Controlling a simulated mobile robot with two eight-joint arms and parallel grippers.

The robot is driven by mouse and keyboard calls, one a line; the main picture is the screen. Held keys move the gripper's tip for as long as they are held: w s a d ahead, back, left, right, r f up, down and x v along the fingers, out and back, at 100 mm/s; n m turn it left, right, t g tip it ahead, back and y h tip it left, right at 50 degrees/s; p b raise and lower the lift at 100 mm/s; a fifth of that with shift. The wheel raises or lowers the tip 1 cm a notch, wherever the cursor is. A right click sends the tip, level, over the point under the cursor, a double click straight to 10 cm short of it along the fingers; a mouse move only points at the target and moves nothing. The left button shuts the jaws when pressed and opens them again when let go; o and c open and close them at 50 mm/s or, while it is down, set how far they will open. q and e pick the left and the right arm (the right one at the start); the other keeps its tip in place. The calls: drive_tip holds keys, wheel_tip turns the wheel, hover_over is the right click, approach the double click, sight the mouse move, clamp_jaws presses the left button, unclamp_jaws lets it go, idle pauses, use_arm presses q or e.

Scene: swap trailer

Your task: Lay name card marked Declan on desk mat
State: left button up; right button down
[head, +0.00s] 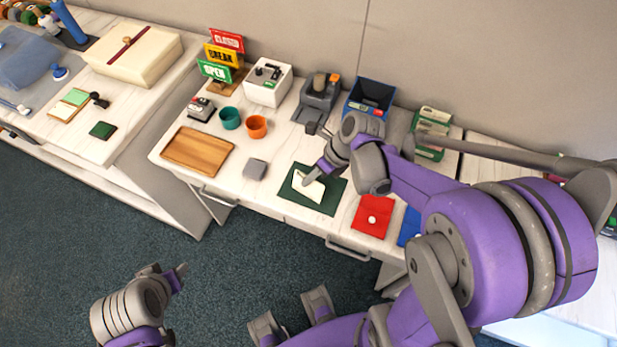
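A small white card (308,189) is at the dark green desk mat (325,203), over its left-middle part. The writing on the card is too small to read, so I cannot confirm the name. My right gripper (313,176) is right at the card's upper edge, its fingers pointing down and left. Its wrist hides part of the mat's back edge. I cannot tell whether the fingers are closed on the card or whether the card lies fully flat. My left gripper (165,272) is low over the floor, away from the desk, with no object visible in it.
Left of the mat are a grey block (255,169), a wooden tray (197,151), and green (230,118) and orange (257,127) cups. A red envelope (372,216) lies to its right. A grey device (317,99) and a blue bin (370,97) stand behind.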

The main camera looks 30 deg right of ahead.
drive_tip(key=shift+w+d+f+y+b, duration=0.1)
drive_tip(key=shift+d+f+y+b, duration=0.15)
drive_tip(key=shift+f, duration=0.25)
drive_tip(key=f+y+b, duration=0.1)
drive_tip(key=w+d+g+y+b, duration=0.1)
drive_tip(key=y+b, duration=0.1)
drive_tip(key=shift+d+f+m+g+b, duration=0.2)
drive_tip(key=shift+f+m+g+b, duration=0.1)
drive_tip(key=shift+f+m, duration=0.1)
drive_tip(key=y+b, duration=0.1)
drive_tip(key=b, duration=0.1)
drive_tip(key=d+f+g+y+b, duration=0.1)
drive_tip(key=b, duration=0.1)
drive_tip(key=shift+w+m, duration=0.2)
drive_tip(key=shift+m, duration=0.1)
drive_tip(key=shift+w+d+f+y+b, duration=0.2)
drive_tip(key=shift+y+b, duration=0.65)
drive_tip(key=shift+b, duration=0.45)
drive_tip(key=c, duration=0.5)
unclamp_jaws()
drive_tip(key=shift+s, duration=0.1)
drive_tip(key=shift+c, duration=0.2)
drive_tip(key=shift+c, duration=0.2)
